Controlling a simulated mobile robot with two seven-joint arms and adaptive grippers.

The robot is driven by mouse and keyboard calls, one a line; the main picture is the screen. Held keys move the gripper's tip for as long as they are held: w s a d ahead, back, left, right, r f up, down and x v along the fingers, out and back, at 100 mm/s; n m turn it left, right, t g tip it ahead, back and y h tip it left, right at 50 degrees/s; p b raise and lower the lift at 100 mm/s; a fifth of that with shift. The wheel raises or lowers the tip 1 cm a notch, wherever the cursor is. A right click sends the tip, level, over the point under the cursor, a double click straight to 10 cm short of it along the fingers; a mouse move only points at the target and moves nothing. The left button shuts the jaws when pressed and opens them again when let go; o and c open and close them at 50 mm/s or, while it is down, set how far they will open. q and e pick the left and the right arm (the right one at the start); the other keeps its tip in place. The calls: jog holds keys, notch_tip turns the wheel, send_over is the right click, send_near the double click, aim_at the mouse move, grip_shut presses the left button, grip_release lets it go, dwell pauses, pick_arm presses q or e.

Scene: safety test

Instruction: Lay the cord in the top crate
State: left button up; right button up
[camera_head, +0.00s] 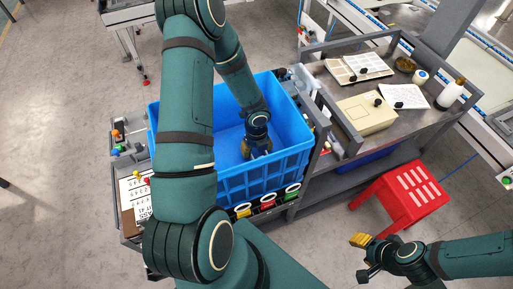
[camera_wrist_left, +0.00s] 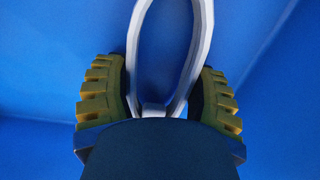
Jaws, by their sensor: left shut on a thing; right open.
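The top crate is a blue open crate (camera_head: 268,180) on the grey cart in the head view. My left gripper (camera_head: 256,150) reaches down inside it, near its front right part. In the left wrist view the gripper's yellow ribbed fingers (camera_wrist_left: 160,100) are shut on the white cord (camera_wrist_left: 134,45), which forms a loop between and beyond them. Blue crate surfaces fill the background there. I cannot make out the cord in the head view. Whether it touches the crate floor cannot be told. My right gripper (camera_head: 364,257) is open and empty, over the floor at lower right.
A grey cart top (camera_head: 330,75) to the right holds papers, a beige box (camera_head: 366,113) and a white bottle (camera_head: 450,93). A red stool (camera_head: 402,195) stands on the floor before it. My left arm hides the crate's left part. Small coloured bins (camera_head: 268,205) hang below its front.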

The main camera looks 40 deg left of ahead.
pick_arm(q)
jog(key=o, duration=1.4)
jog(key=shift+c, duration=0.2)
notch_tip(320, 180, up, 6)
jog(key=p, duration=0.5)
jog(key=shift+p, duration=0.35)
notch_tip(320, 180, up, 22)
jog(key=p, duration=0.9)
dwell(0.3)
